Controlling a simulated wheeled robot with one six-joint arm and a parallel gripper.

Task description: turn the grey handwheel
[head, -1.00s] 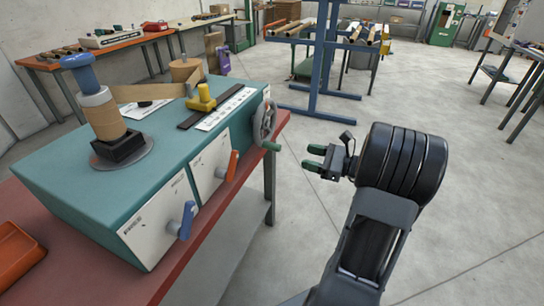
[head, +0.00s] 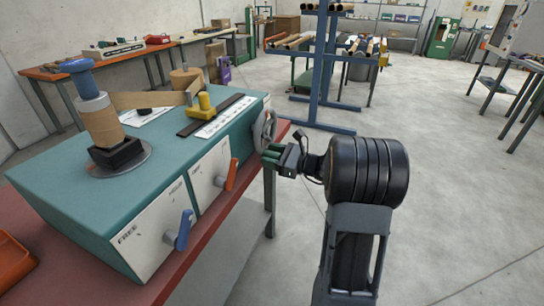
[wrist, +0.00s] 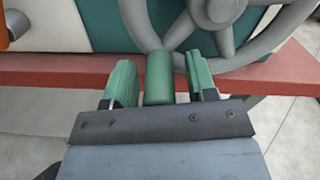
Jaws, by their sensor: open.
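The grey handwheel (head: 260,133) is on the right end of the teal winder, with its rim, hub and spokes also in the wrist view (wrist: 222,12). Its green handle (wrist: 159,76) sticks out toward my gripper. My gripper (wrist: 162,78) is open, with one green finger on each side of the handle. Narrow gaps show between the fingers and the handle. In the head view my gripper (head: 271,154) is at the wheel, and the fingers hide much of the handle.
The teal winder (head: 75,195) stands on a red-topped bench (head: 212,232). An orange lever (head: 231,174) and a blue lever (head: 184,230) stick out from its front. A blue rack (head: 320,70) stands behind. The floor to the right is open.

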